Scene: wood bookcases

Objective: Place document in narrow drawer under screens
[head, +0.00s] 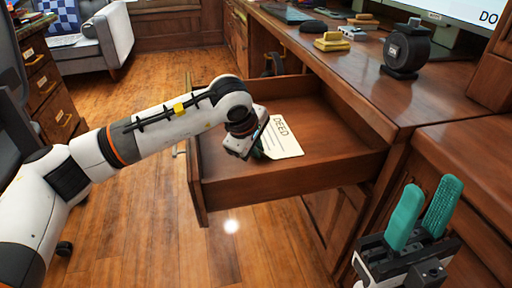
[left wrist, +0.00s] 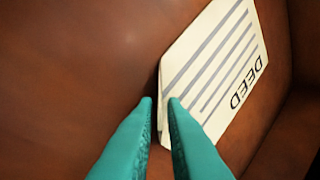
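The document (head: 282,138) is a cream sheet marked "DEED". It is inside the open wooden drawer (head: 286,184), at or just above its bottom; I cannot tell whether it rests there. In the left wrist view the document (left wrist: 222,68) has its near edge between the teal fingertips. My left gripper (left wrist: 161,102) is nearly closed around that edge, with a narrow gap, and seems to pinch it. In the head view my left gripper (head: 258,152) is low inside the drawer, its fingers mostly hidden. My right gripper (head: 431,186) is open and empty, in front of the desk at lower right.
The wooden desk top (head: 440,100) lies behind and right of the drawer. It bears a dark round device (head: 405,50), a yellow stamp-like item (head: 332,42) and a screen (head: 460,12). A grey sofa (head: 95,45) stands far left. The wood floor (head: 150,90) left of the drawer is clear.

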